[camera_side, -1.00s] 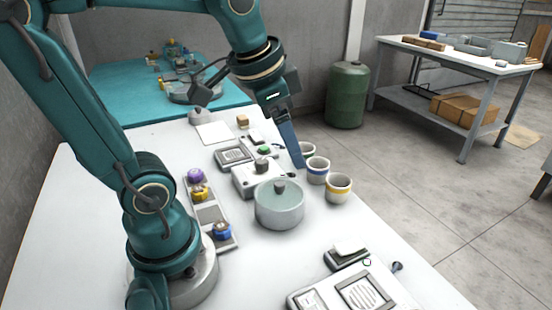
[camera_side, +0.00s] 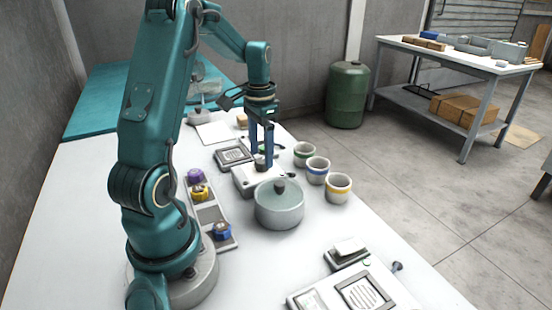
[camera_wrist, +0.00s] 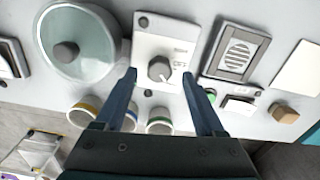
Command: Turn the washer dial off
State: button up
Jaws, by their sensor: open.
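The washer dial (camera_wrist: 160,68) is a grey knob on a white panel (camera_wrist: 150,45) with printed labels, one reading OFF to the knob's right in the wrist view. A light pointer mark shows on the knob, but its exact setting is hard to read. The dial also shows in the side view (camera_side: 260,161), partly behind a finger. My gripper (camera_wrist: 159,74) is open and empty, pointing down, with its blue fingers on either side of the dial in the wrist view. In the side view my gripper (camera_side: 262,153) is upright over the panel. I cannot tell whether the fingers touch the knob.
A lidded grey-green pot (camera_side: 279,206) stands close in front of the panel. Several striped cups (camera_side: 317,170) line its right side. A strip with coloured knobs (camera_side: 211,215) lies left, and a speaker-like grille unit (camera_side: 233,155) sits behind. The table's front left is clear.

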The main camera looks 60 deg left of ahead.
jog(key=shift+f, duration=1.05)
grip_shut()
jog(key=shift+n, duration=0.4)
jog(key=n, duration=0.3)
jog(key=shift+n, duration=2.5)
grip_release()
